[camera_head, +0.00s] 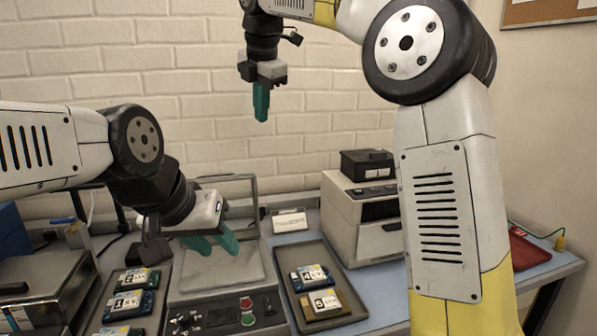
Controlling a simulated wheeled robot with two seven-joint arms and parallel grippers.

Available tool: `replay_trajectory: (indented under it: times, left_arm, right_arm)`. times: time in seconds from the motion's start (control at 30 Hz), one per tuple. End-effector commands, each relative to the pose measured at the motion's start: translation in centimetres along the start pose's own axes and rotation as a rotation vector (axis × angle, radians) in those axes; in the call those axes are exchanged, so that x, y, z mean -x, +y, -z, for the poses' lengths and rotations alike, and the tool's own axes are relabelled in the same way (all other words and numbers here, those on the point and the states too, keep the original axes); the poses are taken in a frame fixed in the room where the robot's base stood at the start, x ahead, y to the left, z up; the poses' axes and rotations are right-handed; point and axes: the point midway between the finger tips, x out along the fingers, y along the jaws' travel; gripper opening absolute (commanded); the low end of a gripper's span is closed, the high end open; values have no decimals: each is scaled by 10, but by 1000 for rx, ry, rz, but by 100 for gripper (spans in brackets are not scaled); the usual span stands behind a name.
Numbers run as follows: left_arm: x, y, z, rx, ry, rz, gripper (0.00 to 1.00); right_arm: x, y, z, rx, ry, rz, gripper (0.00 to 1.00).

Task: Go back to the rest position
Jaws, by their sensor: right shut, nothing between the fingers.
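My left gripper (213,243) reaches in from the left and hangs over the machine with a pale plate (225,270) in the middle of the bench. Its two teal fingers show apart, with a gap between them and nothing seen in it. My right gripper (261,112) hangs high in front of the brick wall, pointing down. Its teal fingers are together and hold nothing. No sealed cylinder can be made out in this view.
A dark tray (309,258) with two labelled modules (324,303) lies right of the machine. Another tray at left holds several labelled modules (128,303). A white boxy device (362,215) with a black box (367,164) on top stands behind.

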Motion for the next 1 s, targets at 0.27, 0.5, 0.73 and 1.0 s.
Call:
replay_trajectory:
  times: [0.27, 0.5, 0.73, 1.0]
  left_arm:
    - [0, 0, 0, 0, 0, 0, 36]
    - [0, 0, 0, 0, 0, 0, 36]
    - [0, 0, 0, 0, 0, 0, 36]
    - [0, 0, 0, 0, 0, 0, 36]
  right_arm:
    - [21, -132, -21, -747, -11, -45, 0]
    - [8, -257, -4, -1452, 35, -93, 0]
    - [-24, -353, 36, -2062, 119, -131, 0]
    - [-44, -391, 59, -2345, 174, -142, 0]
